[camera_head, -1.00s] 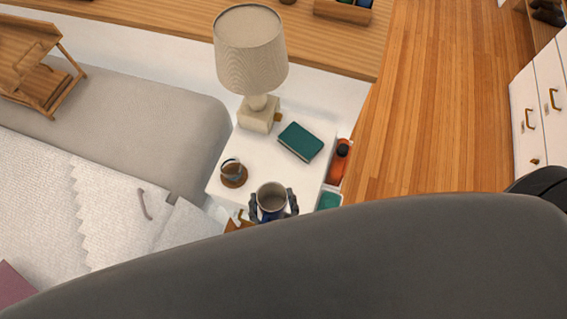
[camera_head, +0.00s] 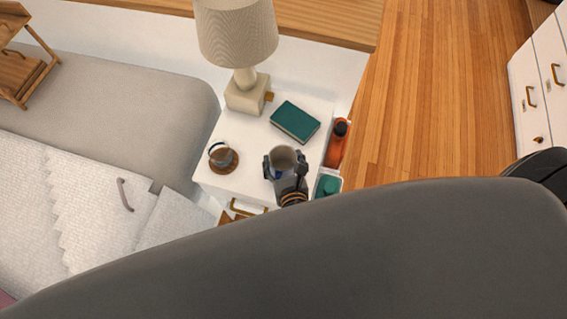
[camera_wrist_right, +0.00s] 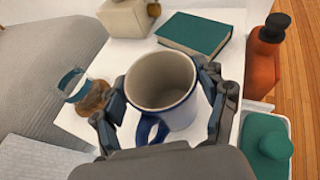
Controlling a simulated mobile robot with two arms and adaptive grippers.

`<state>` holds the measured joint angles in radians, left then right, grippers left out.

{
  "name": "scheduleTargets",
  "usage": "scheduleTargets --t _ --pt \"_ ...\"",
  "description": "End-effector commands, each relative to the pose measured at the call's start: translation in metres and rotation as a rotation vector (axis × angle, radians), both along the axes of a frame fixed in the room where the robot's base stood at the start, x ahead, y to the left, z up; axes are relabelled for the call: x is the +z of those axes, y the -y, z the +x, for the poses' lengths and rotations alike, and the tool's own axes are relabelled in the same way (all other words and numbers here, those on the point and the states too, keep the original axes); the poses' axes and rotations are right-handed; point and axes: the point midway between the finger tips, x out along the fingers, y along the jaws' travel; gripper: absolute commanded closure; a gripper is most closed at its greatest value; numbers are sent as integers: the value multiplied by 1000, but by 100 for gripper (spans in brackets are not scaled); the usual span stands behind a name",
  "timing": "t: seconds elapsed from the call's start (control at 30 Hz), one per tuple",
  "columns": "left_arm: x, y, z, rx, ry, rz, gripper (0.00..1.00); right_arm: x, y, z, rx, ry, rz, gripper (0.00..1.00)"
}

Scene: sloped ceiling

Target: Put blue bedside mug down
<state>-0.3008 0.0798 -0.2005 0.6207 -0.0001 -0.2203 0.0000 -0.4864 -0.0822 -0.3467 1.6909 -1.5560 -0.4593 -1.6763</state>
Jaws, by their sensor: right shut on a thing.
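The mug is over the front part of the white bedside table (camera_head: 246,160). I cannot tell whether its base touches the top. My left gripper is not in view.
A green book (camera_head: 295,122) and a lamp (camera_head: 241,80) are behind. An orange bottle (camera_head: 337,143) and a green bottle (camera_head: 328,186) are at the right side. A bed (camera_head: 95,170) is left.

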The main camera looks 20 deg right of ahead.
Motion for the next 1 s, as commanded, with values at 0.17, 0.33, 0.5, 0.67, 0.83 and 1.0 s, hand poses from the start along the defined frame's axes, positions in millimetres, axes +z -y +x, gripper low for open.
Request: scheduleTargets --t 0.17,0.33,0.5,0.67,0.83,1.0 --pt "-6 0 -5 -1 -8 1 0 -4 0 1 0 3 1 71" --pt "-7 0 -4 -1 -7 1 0 -5 0 0 0 3 0 71" --pt "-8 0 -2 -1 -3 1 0 -7 0 0 0 1 0 11" --pt "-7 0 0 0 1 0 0 -8 0 0 0 1 0 5" --pt "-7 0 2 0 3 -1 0 -8 0 0 0 1 0 5" --pt "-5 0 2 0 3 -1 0 -4 -1 -4 0 -1 0 5"
